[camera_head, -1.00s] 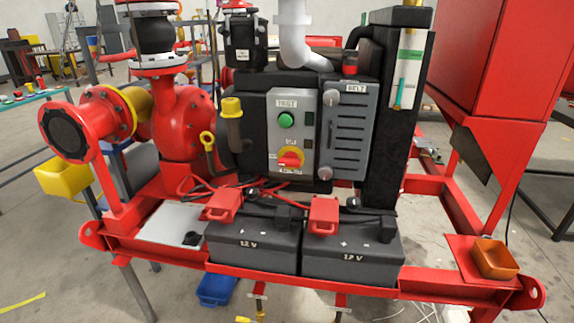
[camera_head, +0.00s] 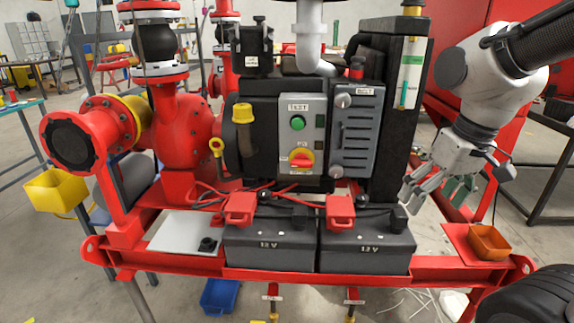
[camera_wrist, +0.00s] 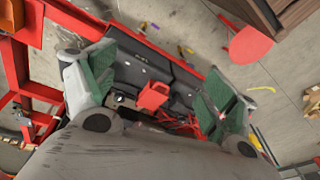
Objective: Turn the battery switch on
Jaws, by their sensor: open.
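The grey control panel (camera_head: 300,138) stands upright on the pump skid. It has a green button (camera_head: 298,123) marked TEST, and below it a red rotary knob (camera_head: 302,160) on a yellow plate; the lettering there is too small to read. A small black knob (camera_head: 207,244) sits on a light grey plate at the skid's left front. I cannot tell from labels which is the battery switch. My gripper (camera_head: 432,200) is open and empty, right of the batteries and apart from the panel. In the wrist view its green-padded fingers (camera_wrist: 158,80) are spread above the battery area.
Two black 12 V batteries (camera_head: 270,252) with red terminal covers (camera_head: 239,208) stand in front of the panel. An orange bin (camera_head: 489,242) is at the skid's right corner. A tall dark radiator (camera_head: 400,110) stands between panel and arm. Floor in front holds a blue bin (camera_head: 220,296).

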